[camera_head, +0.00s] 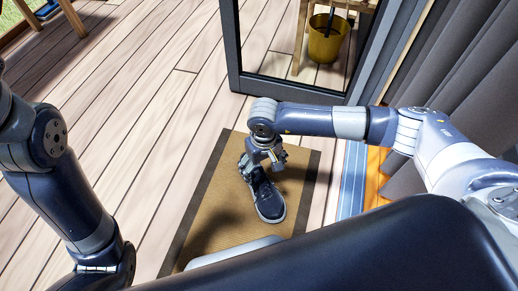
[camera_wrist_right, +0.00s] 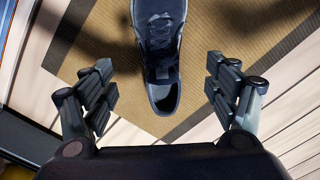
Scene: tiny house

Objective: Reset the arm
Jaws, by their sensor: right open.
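A dark blue shoe with a pale sole (camera_head: 268,204) rests on a brown doormat with a dark border (camera_head: 215,215). My right gripper (camera_head: 272,157) is above the heel end of the shoe. In the right wrist view, the gripper (camera_wrist_right: 163,90) has its two fingers spread wide and nothing is between the pads. The shoe also shows in the right wrist view (camera_wrist_right: 162,45), beyond the fingers, with its opening towards me. My left arm comes in at the left, and its gripper is out of sight.
A dark-framed glass door (camera_head: 235,60) stands beyond the mat, with a yellow bucket (camera_head: 325,45) seen through it. A grey curtain (camera_head: 470,90) hangs on the right.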

